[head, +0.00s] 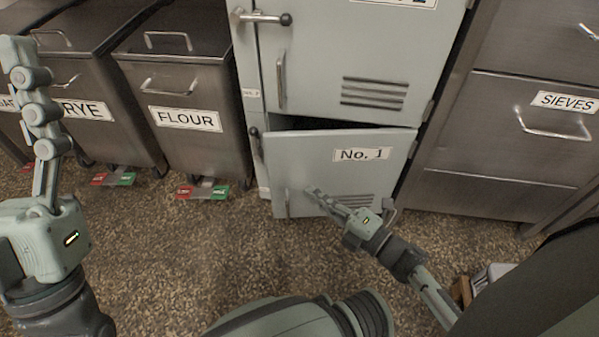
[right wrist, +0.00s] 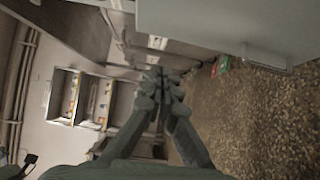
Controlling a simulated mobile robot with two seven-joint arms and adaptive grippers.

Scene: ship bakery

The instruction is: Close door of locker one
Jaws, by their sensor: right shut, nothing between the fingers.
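The door of locker one (head: 310,172), grey-green and labelled "No. 1", stands partly open, with a dark gap along its top edge and its hinge side at the right. Its vertical handle (head: 287,203) is near the left edge. My right gripper (head: 312,192) is shut and empty in front of the door's lower part; I cannot tell whether its tips touch the panel. It also shows shut in the right wrist view (right wrist: 159,76), with a grey panel at upper right. My left gripper (head: 28,78) is raised at far left, away from the locker; its finger opening is unclear.
The upper locker door (head: 350,50) is shut above. A flour bin (head: 190,85) and a rye bin (head: 95,80) stand left. A sieves drawer (head: 535,130) stands right. The speckled floor (head: 200,250) in front is mostly clear.

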